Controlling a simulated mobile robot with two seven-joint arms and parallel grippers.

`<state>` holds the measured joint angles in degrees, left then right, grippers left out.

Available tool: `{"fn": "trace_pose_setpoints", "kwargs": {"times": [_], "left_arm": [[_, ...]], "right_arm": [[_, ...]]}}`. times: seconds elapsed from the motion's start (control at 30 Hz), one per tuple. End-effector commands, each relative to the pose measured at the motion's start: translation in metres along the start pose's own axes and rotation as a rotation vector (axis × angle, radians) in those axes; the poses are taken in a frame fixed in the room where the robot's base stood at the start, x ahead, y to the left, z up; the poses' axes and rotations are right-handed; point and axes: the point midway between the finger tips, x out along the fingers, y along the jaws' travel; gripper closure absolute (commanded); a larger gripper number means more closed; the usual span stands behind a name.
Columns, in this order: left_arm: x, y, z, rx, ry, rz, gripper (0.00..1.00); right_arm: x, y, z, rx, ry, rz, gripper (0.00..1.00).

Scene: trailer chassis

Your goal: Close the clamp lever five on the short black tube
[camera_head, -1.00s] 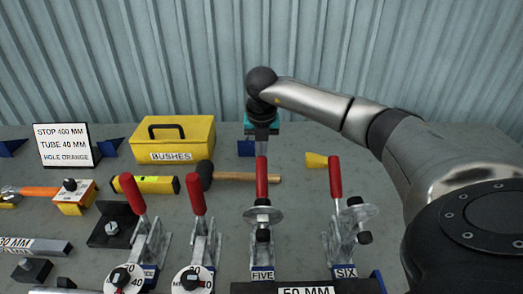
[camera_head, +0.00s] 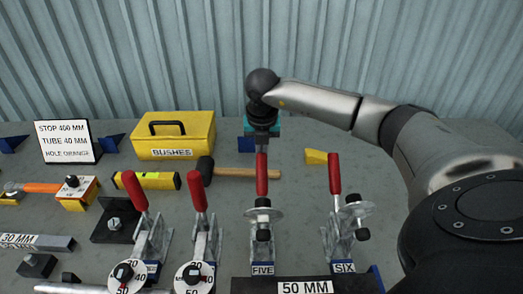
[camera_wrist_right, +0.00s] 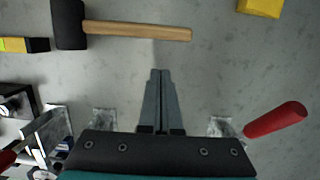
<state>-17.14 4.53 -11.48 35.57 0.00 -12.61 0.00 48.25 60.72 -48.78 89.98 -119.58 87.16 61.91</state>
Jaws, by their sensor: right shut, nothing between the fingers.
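The clamp lever five has a red handle (camera_head: 262,174) that stands upright, above a metal clamp body with the FIVE label (camera_head: 263,269). A short black tube (camera_head: 247,286) marked 50 MM lies at the front, below clamps FIVE and SIX. My right gripper (camera_wrist_right: 161,73) is shut and empty, its narrow fingers side by side. In the head view it is just behind the top of handle five, which partly covers the fingers; whether they touch is unclear. Handle five does not show in the right wrist view. My left gripper is not in view.
Lever six (camera_head: 335,174) stands upright to the right, also in the wrist view (camera_wrist_right: 276,120). Two more red levers (camera_head: 136,191) stand left. A hammer (camera_head: 237,173), a yellow BUSHES box (camera_head: 174,136) and a yellow block (camera_head: 316,157) lie behind. Corrugated wall at back.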

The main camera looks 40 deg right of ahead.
Motion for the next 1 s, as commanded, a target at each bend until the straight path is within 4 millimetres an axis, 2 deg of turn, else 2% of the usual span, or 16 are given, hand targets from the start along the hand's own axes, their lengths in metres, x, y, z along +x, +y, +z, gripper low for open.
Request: {"fn": "trace_pose_setpoints", "kwargs": {"times": [0.07,0.6,1.0], "left_arm": [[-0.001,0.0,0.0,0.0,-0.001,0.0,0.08],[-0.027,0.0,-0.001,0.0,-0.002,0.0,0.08],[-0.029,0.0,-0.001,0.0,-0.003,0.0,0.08]], "right_arm": [[0.003,0.0,-0.006,-0.007,0.017,-0.007,1.0],[-0.023,0.0,-0.026,-0.014,0.028,-0.012,1.0],[-0.026,0.001,-0.029,-0.013,0.028,-0.01,1.0]]}}
